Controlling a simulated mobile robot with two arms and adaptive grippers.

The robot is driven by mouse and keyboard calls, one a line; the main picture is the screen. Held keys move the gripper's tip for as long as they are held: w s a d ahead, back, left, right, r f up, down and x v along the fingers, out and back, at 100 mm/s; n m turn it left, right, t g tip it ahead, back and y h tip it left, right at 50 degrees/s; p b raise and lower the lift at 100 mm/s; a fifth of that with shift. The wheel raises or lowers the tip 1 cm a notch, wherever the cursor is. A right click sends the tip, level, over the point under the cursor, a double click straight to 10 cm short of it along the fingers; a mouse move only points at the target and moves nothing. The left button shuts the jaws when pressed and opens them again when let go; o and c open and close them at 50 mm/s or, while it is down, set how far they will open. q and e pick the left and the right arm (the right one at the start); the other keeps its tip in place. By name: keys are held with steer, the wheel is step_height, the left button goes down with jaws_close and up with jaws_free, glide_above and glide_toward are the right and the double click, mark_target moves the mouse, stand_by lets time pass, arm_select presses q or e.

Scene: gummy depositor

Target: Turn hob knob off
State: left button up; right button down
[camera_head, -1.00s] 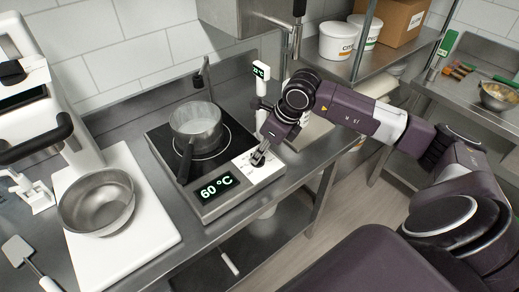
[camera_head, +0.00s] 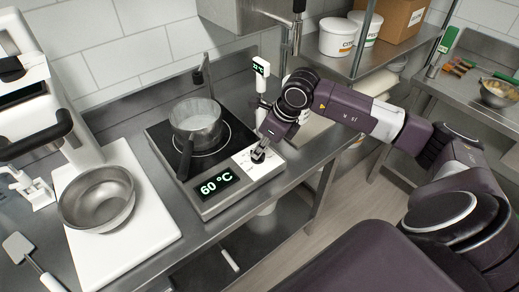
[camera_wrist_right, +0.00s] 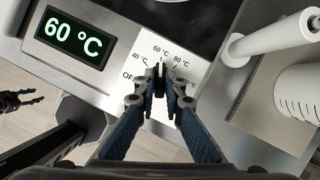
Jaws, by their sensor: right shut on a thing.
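The hob (camera_head: 215,203) stands on the steel counter, its display reading 60 °C. Its white control panel (camera_head: 270,170) carries the labels OFF, 40 °C, 60 °C and 80 °C, also seen in the right wrist view (camera_wrist_right: 140,73). My right gripper (camera_head: 258,157) is over this panel. In the right wrist view its fingertips (camera_wrist_right: 160,82) are shut on the hob knob, just below the 60 °C label. A small dark gripper, apparently my left one (camera_wrist_right: 20,100), shows at the left edge of that view.
A pot (camera_head: 196,122) stands on the hob with its handle towards the front. A steel bowl (camera_head: 97,198) rests on a white board (camera_head: 150,240) to the left. The counter edge is close in front.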

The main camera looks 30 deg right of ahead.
steer(key=n+b, duration=0.1)
steer(key=n+y+b, duration=0.1)
steer(key=n+b, duration=0.1)
steer(key=shift+w+d+f, duration=0.1)
steer(key=shift+w+f, duration=0.05)
steer(key=n+g+b, duration=0.1)
steer(key=n, duration=0.1)
steer(key=n+g+y+b, duration=0.1)
steer(key=n+b, duration=0.1)
steer(key=shift+w+n, duration=0.1)
steer(key=shift+n, duration=0.2)
steer(key=n+g+b, duration=0.1)
steer(key=n, duration=0.1)
steer(key=n+g+b, duration=0.1)
steer(key=n, duration=0.2)
steer(key=shift+w+r+n+y, duration=0.15)
steer(key=shift+r+n+y, duration=0.05)
steer(key=shift+n+y, duration=0.1)
steer(key=shift+n+g+b, duration=0.9)
steer(key=shift+n+b, duration=0.05)
steer(key=shift+n, duration=1.25)
steer(key=c, duration=2)
jaws_free()
steer(key=shift+w+d+r, duration=0.1)
steer(key=shift+r, duration=0.1)
steer(key=shift+h, duration=0.4)
steer(key=v, duration=1.1)
steer(key=shift+d+r, duration=0.2)
steer(key=shift+r, duration=0.05)
